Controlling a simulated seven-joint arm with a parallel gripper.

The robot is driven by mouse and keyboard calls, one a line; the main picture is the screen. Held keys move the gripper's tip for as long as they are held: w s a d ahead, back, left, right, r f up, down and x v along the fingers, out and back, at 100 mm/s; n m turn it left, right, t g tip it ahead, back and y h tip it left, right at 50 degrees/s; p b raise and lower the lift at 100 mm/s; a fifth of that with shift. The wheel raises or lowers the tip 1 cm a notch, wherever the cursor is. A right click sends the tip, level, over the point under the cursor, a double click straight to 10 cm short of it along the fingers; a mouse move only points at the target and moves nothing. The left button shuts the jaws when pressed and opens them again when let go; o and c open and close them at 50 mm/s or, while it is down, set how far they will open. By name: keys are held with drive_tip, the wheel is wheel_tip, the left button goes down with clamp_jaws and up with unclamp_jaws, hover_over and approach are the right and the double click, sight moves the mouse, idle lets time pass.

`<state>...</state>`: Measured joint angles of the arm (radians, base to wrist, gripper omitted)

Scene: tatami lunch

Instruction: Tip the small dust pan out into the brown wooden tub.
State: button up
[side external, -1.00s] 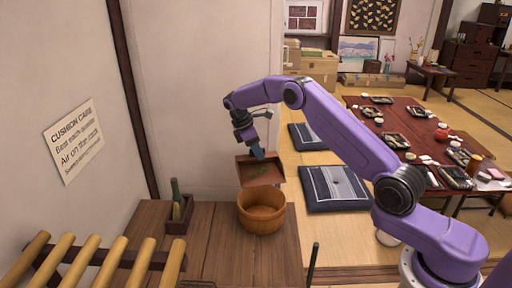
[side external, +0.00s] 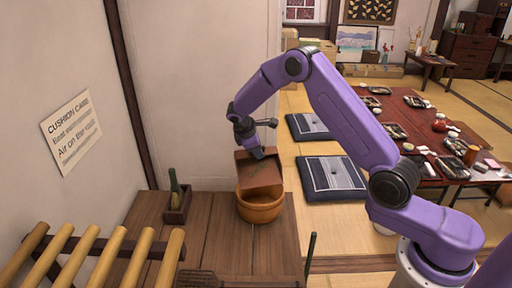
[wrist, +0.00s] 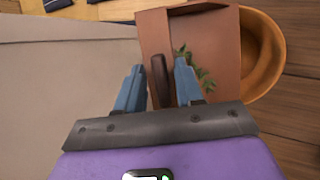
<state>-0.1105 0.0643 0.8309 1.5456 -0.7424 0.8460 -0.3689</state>
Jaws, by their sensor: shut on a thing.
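The brown dust pan (side external: 260,174) is over the brown wooden tub (side external: 260,210), tilted with its lower part in front of the tub's opening. My gripper (side external: 257,153) is shut on the pan's dark handle (wrist: 160,82), which runs between the blue fingers (wrist: 159,68) in the wrist view. Green leafy bits (wrist: 192,67) show on the pan (wrist: 218,45) in that view. The tub's rim (wrist: 270,55) shows at right, partly covered by the pan. The inside of the tub is mostly hidden, so I cannot tell what lies in it.
The tub stands on a wooden table (side external: 222,250). A small wooden box with a green bottle-like thing (side external: 176,190) stands to the left. A bamboo rack (side external: 100,255) is at the front left. Dark cushions (side external: 335,180) and a low laid table lie to the right.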

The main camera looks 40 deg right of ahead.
drive_tip(key=shift+s+a+r+m+t+h, duration=0.2)
drive_tip(key=shift+s+a+t+h, duration=0.3)
drive_tip(key=shift+s+t, duration=0.25)
drive_tip(key=shift+s+a+r+m+t+h, duration=0.2)
drive_tip(key=shift+s+a+t+h, duration=0.25)
drive_tip(key=shift+s+t, duration=0.3)
drive_tip(key=shift+w+d, duration=0.1)
idle(0.6)
drive_tip(key=shift+w+d+r+n+g+y, duration=0.15)
drive_tip(key=shift+w+d+r+g+y, duration=0.3)
drive_tip(key=shift+w+r+g, duration=0.25)
drive_tip(key=shift+w+d+r+n+g+y, duration=0.15)
drive_tip(key=shift+w+d+r+g+y, duration=0.15)
drive_tip(key=shift+w+r+g+y, duration=0.4)
drive_tip(key=shift+w+d+r+n+g+y, duration=0.25)
drive_tip(key=shift+w+d+g+y, duration=0.35)
drive_tip(key=shift+g, duration=0.25)
drive_tip(key=shift+w+d+r+n+g+y, duration=0.2)
drive_tip(key=shift+w+d+n+g+y, duration=0.15)
drive_tip(key=shift+w+g, duration=0.45)
drive_tip(key=shift+s, duration=0.1)
